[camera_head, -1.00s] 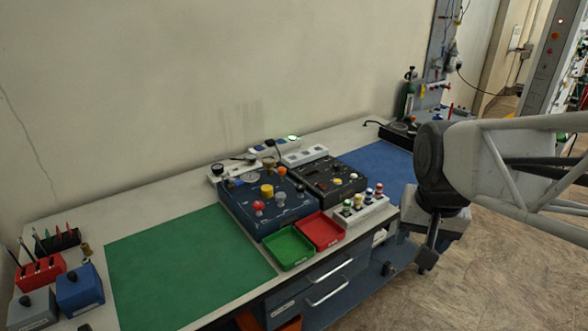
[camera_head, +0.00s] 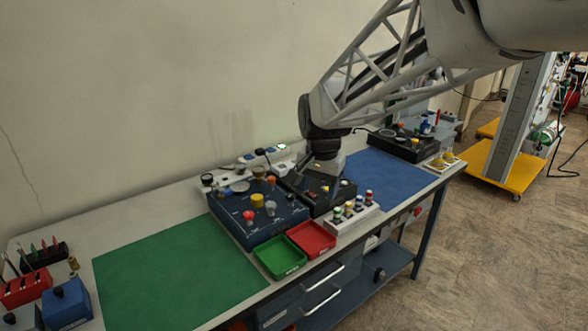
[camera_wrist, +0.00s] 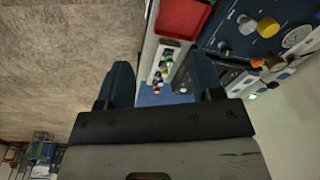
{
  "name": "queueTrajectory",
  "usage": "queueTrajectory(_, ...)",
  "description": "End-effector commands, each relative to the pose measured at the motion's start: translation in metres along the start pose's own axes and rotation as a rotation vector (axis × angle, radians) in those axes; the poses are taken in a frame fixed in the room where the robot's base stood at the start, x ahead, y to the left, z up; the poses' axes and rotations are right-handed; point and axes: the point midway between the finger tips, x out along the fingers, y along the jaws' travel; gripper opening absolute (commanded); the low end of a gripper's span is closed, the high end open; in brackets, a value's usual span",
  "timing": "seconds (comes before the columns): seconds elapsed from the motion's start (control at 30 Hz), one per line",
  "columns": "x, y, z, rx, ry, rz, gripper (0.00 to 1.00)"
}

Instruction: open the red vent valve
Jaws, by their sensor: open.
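A red knob (camera_head: 249,215), which may be the red vent valve, stands at the front left of the dark blue panel (camera_head: 232,228). Beside it on that panel are a yellow knob (camera_head: 257,200) and a grey knob (camera_head: 271,209). I cannot read any labels. My gripper (camera_wrist: 165,84) is open and empty in the wrist view, with its two dark fingers apart. In the head view my gripper hangs above the black panel (camera_head: 348,198), right of the blue panel and apart from the red knob. Its fingertips are hard to make out there.
A green tray (camera_head: 291,268) and a red tray (camera_head: 327,248) sit in front of the panels. A white rack (camera_head: 340,226) holds several small capped bottles. A green mat (camera_head: 160,275) lies left and a blue mat (camera_head: 385,176) right, both mostly bare.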

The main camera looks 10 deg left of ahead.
Motion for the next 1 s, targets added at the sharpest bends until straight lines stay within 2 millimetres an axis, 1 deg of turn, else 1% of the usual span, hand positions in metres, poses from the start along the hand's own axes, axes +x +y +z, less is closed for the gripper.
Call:
queueTrajectory(0.03, 0.006, -0.015, -0.004, 0.007, -0.006, 0.003, 0.60)
queueTrajectory(0.37, 0.041, -0.100, -0.020, 0.078, -0.033, 0.022, 0.60)
queueTrajectory(0.6, 0.073, -0.163, -0.023, 0.129, -0.051, 0.039, 0.60)
queueTrajectory(0.7, 0.086, -0.187, -0.022, 0.149, -0.056, 0.046, 0.60)
queueTrajectory(0.83, 0.099, -0.210, -0.021, 0.170, -0.061, 0.053, 0.60)
queueTrajectory(0.9, 0.103, -0.218, -0.020, 0.177, -0.062, 0.055, 0.60)
queueTrajectory(1.0, 0.107, -0.225, -0.019, 0.184, -0.063, 0.057, 0.60)
